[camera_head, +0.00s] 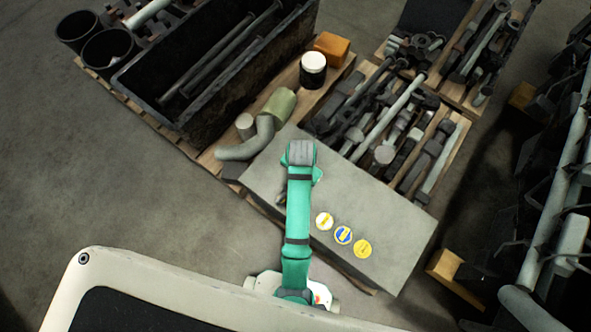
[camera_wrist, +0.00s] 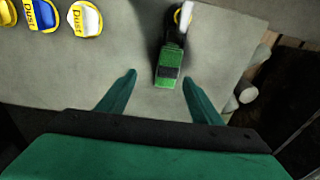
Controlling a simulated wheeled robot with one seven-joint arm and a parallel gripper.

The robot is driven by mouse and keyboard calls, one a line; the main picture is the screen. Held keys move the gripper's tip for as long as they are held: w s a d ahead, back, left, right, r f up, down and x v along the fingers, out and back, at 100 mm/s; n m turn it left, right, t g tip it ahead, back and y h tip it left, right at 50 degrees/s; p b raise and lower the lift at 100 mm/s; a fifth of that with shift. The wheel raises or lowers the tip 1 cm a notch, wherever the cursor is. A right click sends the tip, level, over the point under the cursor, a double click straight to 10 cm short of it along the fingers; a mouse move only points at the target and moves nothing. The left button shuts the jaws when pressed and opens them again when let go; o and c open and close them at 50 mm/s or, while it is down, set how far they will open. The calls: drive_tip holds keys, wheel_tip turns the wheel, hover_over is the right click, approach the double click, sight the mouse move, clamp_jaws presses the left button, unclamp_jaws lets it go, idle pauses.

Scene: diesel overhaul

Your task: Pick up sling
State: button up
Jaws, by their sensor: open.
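In the wrist view, a green strap-like piece with a dark band, which looks like the sling (camera_wrist: 168,70), lies on a flat grey surface (camera_wrist: 145,100). A darker part runs up from it to a white and yellow piece at the top edge. My gripper (camera_wrist: 159,78) is open and empty, its two teal fingers apart. The sling's green end shows between the fingertips, closer to the right one; I cannot tell the height gap.
Trays of tools (camera_head: 440,160) lie at right. Floor at left is clear.

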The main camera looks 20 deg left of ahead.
drive_tip(key=f, duration=0.1)
drive_tip(key=a+f, duration=0.1)
drive_tip(key=f+g, duration=0.1)
drive_tip(key=shift+w+a, duration=0.2)
drive_tip(key=shift+w, duration=0.05)
drive_tip(key=f, duration=0.2)
drive_tip(key=a+f, duration=0.1)
drive_tip(key=f, duration=0.2)
drive_tip(key=shift+w+f, duration=0.1)
drive_tip(key=shift+f, duration=0.4)
drive_tip(key=c, duration=1.4)
drive_tip(key=shift+o, duration=0.2)
drive_tip(key=shift+r, duration=0.5)
drive_tip(key=r, duration=0.2)
drive_tip(key=shift+d+r, duration=0.25)
drive_tip(key=shift+r, duration=0.1)
drive_tip(key=s+d+r, duration=0.8)
drive_tip(key=s+r, duration=0.3)
drive_tip(key=shift+r, duration=0.15)
